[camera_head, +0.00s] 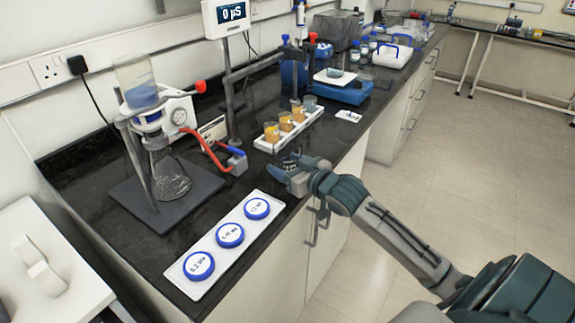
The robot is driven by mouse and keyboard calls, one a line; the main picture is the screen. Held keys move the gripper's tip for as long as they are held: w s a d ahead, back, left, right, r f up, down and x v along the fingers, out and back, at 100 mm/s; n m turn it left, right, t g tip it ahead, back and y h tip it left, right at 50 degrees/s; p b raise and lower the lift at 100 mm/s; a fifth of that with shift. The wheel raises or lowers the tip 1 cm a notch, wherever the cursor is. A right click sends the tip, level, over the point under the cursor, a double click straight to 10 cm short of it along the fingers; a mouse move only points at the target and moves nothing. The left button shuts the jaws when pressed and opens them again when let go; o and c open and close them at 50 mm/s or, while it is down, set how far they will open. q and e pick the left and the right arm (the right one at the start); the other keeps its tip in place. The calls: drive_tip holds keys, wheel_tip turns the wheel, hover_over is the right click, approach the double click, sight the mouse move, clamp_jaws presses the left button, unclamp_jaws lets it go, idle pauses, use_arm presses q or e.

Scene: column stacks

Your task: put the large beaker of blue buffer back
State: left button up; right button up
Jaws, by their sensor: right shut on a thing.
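My right gripper (286,169) is low over the front edge of the black bench, between the tray of small beakers and the tray of blue-rimmed discs. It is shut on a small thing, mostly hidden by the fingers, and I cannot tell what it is. I cannot clearly pick out a large beaker of blue buffer. A small grey-blue beaker (310,103) stands at the far end of the white beaker tray (262,146), behind several orange ones (285,122). A clear vessel with blue content (142,95) stands above a flask on the filter stand. My left gripper is not in view.
A long white tray (181,268) holds three labelled blue-rimmed discs (230,235) at the front. The filter stand (185,204) with its red hose is at the left. A blue balance (343,92) carries a small vessel.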

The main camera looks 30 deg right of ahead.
drive_tip(key=shift+f, duration=0.3)
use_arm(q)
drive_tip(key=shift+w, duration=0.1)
use_arm(e)
drive_tip(key=o, duration=1.1)
drive_tip(key=shift+r, duration=0.2)
drive_tip(key=shift+s+d, duration=0.1)
drive_tip(key=shift+s, duration=0.15)
drive_tip(key=v, duration=0.4)
drive_tip(key=shift+s, duration=0.35)
use_arm(q)
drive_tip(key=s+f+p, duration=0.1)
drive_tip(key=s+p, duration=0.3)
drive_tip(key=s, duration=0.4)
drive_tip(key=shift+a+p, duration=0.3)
drive_tip(key=shift+p, duration=0.05)
use_arm(e)
drive_tip(key=shift+v, duration=3.4)
